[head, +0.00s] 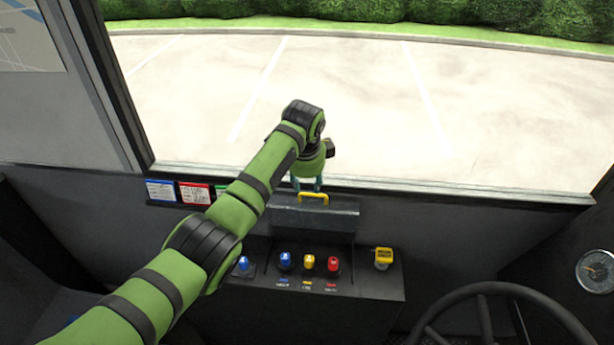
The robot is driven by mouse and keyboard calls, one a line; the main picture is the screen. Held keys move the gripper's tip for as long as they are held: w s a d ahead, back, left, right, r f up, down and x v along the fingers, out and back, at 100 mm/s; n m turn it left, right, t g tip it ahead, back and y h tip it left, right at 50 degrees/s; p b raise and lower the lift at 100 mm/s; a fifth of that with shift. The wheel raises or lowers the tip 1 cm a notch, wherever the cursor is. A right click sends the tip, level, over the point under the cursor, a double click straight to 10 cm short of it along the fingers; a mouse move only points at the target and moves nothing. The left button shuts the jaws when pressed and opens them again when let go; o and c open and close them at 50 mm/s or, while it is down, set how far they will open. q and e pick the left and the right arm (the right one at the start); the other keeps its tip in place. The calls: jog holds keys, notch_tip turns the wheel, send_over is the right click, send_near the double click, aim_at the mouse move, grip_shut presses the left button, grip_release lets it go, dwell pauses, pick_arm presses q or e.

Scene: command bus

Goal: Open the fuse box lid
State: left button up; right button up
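The fuse box lid (285,212) is a dark grey panel at the back of the black console, below the windshield. It looks shut. A yellow handle (314,197) stands on its upper part. My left gripper (307,184) points down just above and behind the handle. Its two teal fingers show apart, with nothing seen between them. I cannot tell whether they touch the handle. The inside of the fuse box is hidden. My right gripper is not in view.
The console carries blue (285,261), yellow (308,262) and red (333,264) knobs in front of the lid. A yellow device (382,257) sits to their right. A steering wheel (500,292) is at lower right.

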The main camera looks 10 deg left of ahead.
pick_arm(q)
jog(key=shift+v, duration=0.9)
